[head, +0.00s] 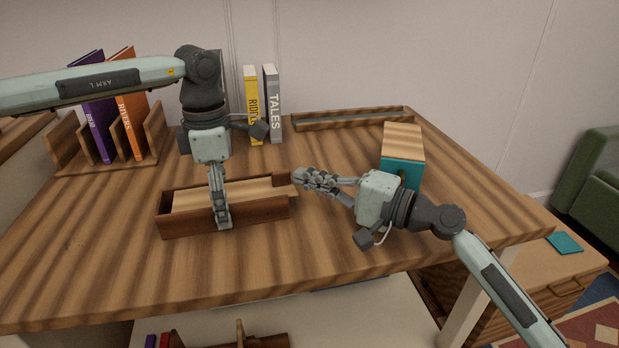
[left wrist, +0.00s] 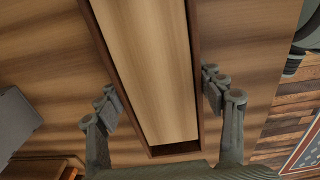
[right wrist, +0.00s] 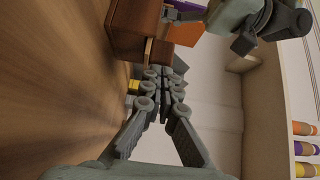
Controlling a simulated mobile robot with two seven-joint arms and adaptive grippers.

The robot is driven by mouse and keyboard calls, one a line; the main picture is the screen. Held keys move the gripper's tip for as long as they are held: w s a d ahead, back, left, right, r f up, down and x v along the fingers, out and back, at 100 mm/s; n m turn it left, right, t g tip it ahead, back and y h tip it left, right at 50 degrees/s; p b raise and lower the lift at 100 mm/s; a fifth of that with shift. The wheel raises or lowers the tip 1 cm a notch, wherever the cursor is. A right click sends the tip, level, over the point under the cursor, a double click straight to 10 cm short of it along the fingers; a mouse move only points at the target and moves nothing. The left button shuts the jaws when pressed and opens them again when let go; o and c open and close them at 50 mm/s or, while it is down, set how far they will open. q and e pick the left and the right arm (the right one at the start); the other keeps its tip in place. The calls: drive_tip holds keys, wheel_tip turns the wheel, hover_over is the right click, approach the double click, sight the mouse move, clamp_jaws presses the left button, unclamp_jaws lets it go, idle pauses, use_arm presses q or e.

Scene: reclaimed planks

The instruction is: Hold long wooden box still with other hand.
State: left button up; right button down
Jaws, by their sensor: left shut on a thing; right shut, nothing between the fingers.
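The long wooden box (head: 262,217) lies on the table, dark brown, with a paler sliding panel (head: 245,192) in its top. The panel's right end sticks out past the box. My left gripper (head: 221,220) comes down from above and is shut across the box's width. In the left wrist view its fingers flank the box (left wrist: 196,60) and the panel (left wrist: 150,70). My right gripper (head: 302,180) is shut and empty, its fingertips close to the panel's protruding end. In the right wrist view the box (right wrist: 127,33) and panel end lie just beyond the fingertips; contact is unclear.
A bookrack (head: 150,148) with purple and orange books stands at the back left. Yellow (head: 251,100) and grey books (head: 272,105) stand behind the box. A teal box with a wooden top (head: 403,142) is behind my right gripper. A shallow tray (head: 350,122) lies at the back. The table's front is clear.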

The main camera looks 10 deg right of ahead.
drive_tip(key=shift+s+a, duration=0.2)
drive_tip(key=shift+a, duration=1.15)
use_arm(q)
drive_tip(key=shift+d, duration=0.1)
use_arm(e)
drive_tip(key=d, duration=0.4)
drive_tip(key=shift+w+d, duration=0.35)
drive_tip(key=shift+w, duration=0.05)
drive_tip(key=v, duration=0.9)
drive_tip(key=shift+s+d, duration=0.1)
drive_tip(key=shift+s, duration=0.25)
use_arm(q)
drive_tip(key=o, duration=1.6)
